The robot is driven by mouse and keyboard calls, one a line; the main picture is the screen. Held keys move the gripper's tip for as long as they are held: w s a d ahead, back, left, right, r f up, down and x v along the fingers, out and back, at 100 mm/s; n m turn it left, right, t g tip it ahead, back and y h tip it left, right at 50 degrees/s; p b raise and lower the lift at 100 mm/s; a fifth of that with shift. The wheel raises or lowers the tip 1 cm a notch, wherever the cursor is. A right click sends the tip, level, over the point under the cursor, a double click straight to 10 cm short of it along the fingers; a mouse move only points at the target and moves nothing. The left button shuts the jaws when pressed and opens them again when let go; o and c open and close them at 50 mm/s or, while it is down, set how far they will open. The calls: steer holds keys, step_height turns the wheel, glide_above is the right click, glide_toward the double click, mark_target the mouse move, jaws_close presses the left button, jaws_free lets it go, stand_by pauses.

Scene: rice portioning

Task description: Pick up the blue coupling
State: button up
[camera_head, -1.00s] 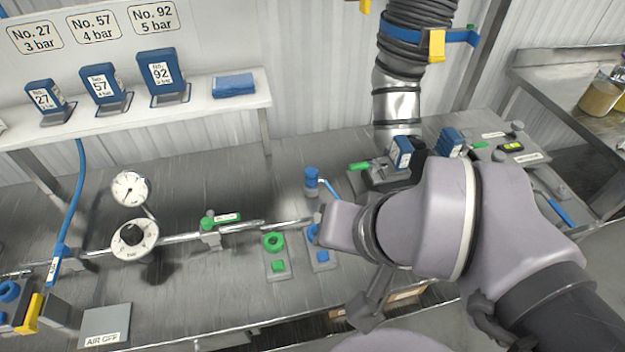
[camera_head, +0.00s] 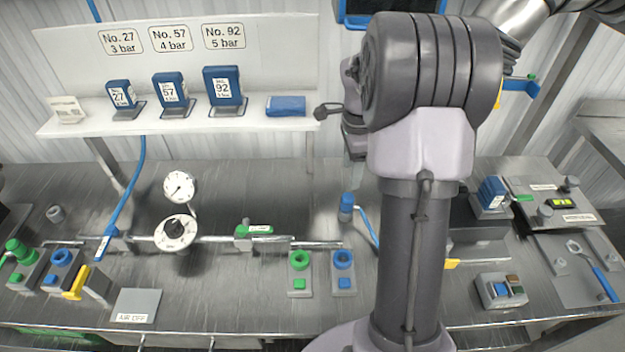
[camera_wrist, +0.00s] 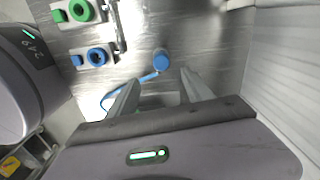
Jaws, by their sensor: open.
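The blue coupling (camera_head: 347,203) stands upright on the steel bench, with a blue hose (camera_head: 366,226) running from its side. In the wrist view the coupling (camera_wrist: 161,60) shows from above as a round blue cap. My gripper (camera_wrist: 160,78) is open and empty, its two fingers spread. The coupling lies just beyond the fingertips in that picture, roughly centred between them, and no contact shows. How high the fingers are above it I cannot tell.
A green ring station (camera_head: 300,272) and a blue ring station (camera_head: 343,273) stand in front of the coupling. A shelf (camera_head: 185,115) with blue numbered blocks is behind.

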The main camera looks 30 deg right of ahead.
steer(key=b, duration=0.2)
glide_above(348, 196)
steer(key=f, duration=0.3)
steer(key=s+f, duration=0.1)
steer(key=f, duration=0.1)
steer(key=shift+a+f, duration=0.2)
steer(key=shift+f, duration=0.15)
steer(key=f, duration=0.2)
steer(key=f+b, duration=0.1)
steer(key=w+f+b, duration=0.1)
steer(key=f, duration=0.1)
steer(key=shift+d+f, duration=0.2)
steer(key=shift+f, duration=0.15)
steer(key=shift+s+r, duration=0.1)
steer(key=shift+r, duration=0.1)
steer(key=shift+c, duration=0.5)
jaws_close()
